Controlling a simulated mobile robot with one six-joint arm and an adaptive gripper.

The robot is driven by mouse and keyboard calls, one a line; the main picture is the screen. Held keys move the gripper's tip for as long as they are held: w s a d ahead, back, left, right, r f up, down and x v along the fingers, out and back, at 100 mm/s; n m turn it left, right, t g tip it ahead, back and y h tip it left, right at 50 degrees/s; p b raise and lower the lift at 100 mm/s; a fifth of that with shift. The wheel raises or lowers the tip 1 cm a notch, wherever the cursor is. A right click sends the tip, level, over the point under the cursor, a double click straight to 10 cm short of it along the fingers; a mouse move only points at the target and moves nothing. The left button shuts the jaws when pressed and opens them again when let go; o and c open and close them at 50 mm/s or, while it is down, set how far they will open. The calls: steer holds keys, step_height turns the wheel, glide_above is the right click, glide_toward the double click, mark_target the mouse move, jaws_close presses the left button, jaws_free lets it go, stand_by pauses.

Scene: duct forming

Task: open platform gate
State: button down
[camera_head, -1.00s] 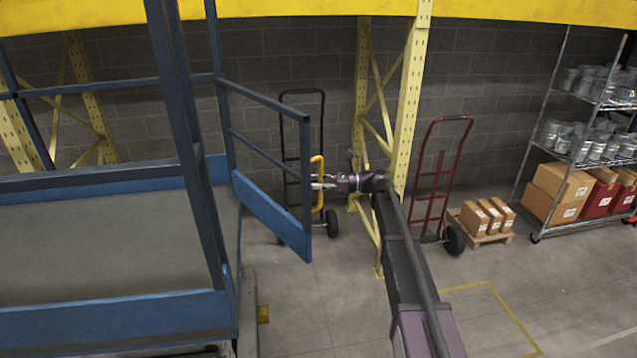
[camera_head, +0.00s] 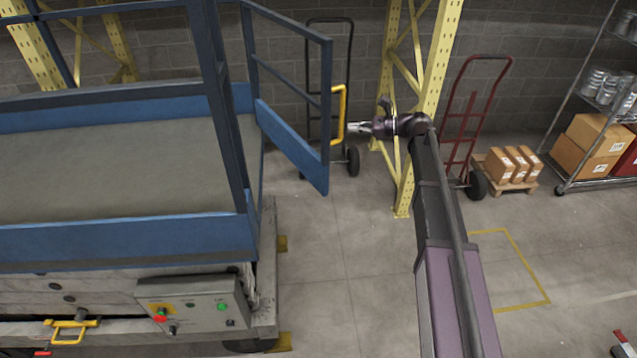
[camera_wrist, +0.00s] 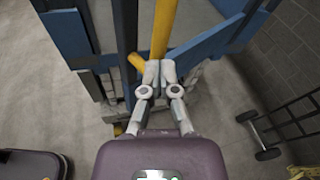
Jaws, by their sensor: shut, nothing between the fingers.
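The platform gate (camera_head: 290,143) is a blue railed panel that stands swung outward from the end of the blue-railed lift platform (camera_head: 110,245). A yellow handle (camera_head: 341,112) is on the gate's outer post. My gripper (camera_head: 351,128) is right beside the handle, on its right side in the head view. In the wrist view my gripper (camera_wrist: 158,66) has its fingertips together with nothing between them. The handle (camera_wrist: 163,28) rises just beyond the tips; I cannot tell whether they touch it. The blue gate panel (camera_wrist: 222,40) is behind it.
A yellow rack upright (camera_head: 432,90) stands close behind my arm. A red hand truck (camera_head: 466,125), a pallet of boxes (camera_head: 513,163) and a shelf are to the right. A control box (camera_head: 195,303) is on the platform's side. The floor (camera_head: 340,270) between is open.

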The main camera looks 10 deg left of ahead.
mark_target(337, 141)
steer(key=s+f, duration=0.1)
steer(key=s+f+n+h, duration=0.1)
steer(key=shift+d+f, duration=0.3)
steer(key=shift+d, duration=0.05)
steer(key=s+d+f+n+h+b, duration=0.4)
steer(key=s+d+f+n+h, duration=0.5)
steer(key=s, duration=0.5)
steer(key=s+d+f+n+h+b, duration=0.4)
steer(key=s+d+f+n+h, duration=0.2)
steer(key=s+d+f, duration=0.65)
steer(key=w+a+n+t+h+b, duration=0.65)
steer(key=w+a+t+b, duration=0.25)
steer(key=w+a, duration=0.3)
steer(key=a+r+n+t+y+b, duration=0.2)
steer(key=a+n+t+y+b, duration=0.1)
steer(key=a, duration=0.9)
steer(key=a+r+n+t+y+b, duration=0.2)
steer(key=a+n+t+y+b, duration=0.1)
steer(key=a+n, duration=0.5)
steer(key=a+t+y, duration=0.1)
steer(key=a+t, duration=0.1)
steer(key=a, duration=0.1)
steer(key=shift+a+t, duration=0.4)
